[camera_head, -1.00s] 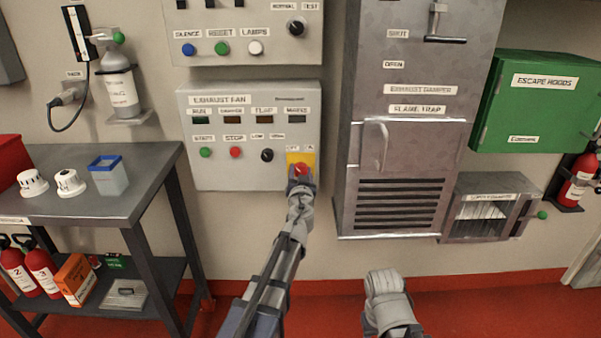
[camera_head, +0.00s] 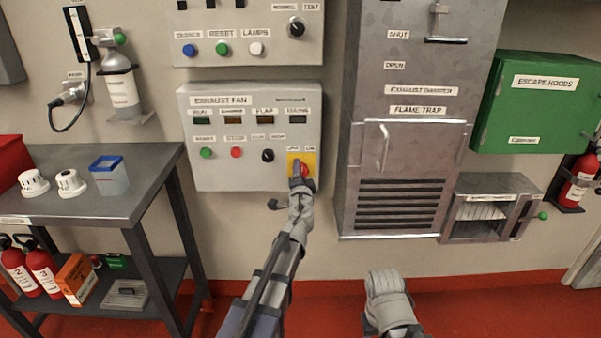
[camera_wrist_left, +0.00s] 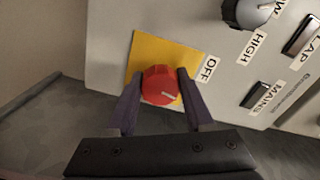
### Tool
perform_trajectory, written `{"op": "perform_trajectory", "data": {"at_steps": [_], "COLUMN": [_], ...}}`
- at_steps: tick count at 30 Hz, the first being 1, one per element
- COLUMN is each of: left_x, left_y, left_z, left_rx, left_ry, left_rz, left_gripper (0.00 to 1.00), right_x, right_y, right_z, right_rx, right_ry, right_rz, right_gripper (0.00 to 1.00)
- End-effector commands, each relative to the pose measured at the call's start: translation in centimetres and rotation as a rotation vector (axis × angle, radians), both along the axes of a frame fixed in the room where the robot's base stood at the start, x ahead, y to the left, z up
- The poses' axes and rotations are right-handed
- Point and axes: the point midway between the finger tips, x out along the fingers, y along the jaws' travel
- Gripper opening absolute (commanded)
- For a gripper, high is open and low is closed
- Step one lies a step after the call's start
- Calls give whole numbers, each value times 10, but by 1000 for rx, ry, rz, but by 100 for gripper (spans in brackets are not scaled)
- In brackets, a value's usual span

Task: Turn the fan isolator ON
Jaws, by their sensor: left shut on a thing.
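The fan isolator is a red round knob (camera_head: 305,170) on a yellow plate (camera_head: 313,159), at the lower right of the grey exhaust fan panel (camera_head: 250,180). My left gripper (camera_head: 299,180) is at the knob and hides part of it. In the left wrist view the jaws (camera_wrist_left: 159,88) are shut on the red knob (camera_wrist_left: 158,80), one finger on each side. The knob's white mark points right in that view, below the OFF label (camera_wrist_left: 209,69). The ON label is not visible there.
A black LOW/HIGH selector (camera_head: 267,155) and green and red buttons sit left of the isolator. The grey exhaust damper cabinet (camera_head: 398,210) stands close on the right. A metal table (camera_head: 95,195) is at the left.

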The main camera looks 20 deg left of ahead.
Motion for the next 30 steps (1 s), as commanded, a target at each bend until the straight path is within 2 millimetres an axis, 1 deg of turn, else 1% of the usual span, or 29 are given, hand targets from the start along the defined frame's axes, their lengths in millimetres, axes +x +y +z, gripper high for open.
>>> {"op": "perform_trajectory", "data": {"at_steps": [6, 15, 22, 30], "left_x": [0, 0, 0, 0], "left_y": [0, 0, 0, 0], "left_z": [1, 1, 2, 2], "left_rx": [194, 414, 524, 581], "left_ry": [56, 119, 150, 167], "left_rz": [-1, -1, -1, -1], "left_gripper": [0, 0, 0, 0], "right_x": [0, 0, 0, 0], "right_y": [0, 0, 0, 0], "right_z": [1, 1, 2, 2], "right_rx": [0, 0, 0, 0], "right_ry": [0, 0, 0, 0], "right_rz": [0, 0, 0, 0], "right_gripper": [50, 50, 50, 50]}}
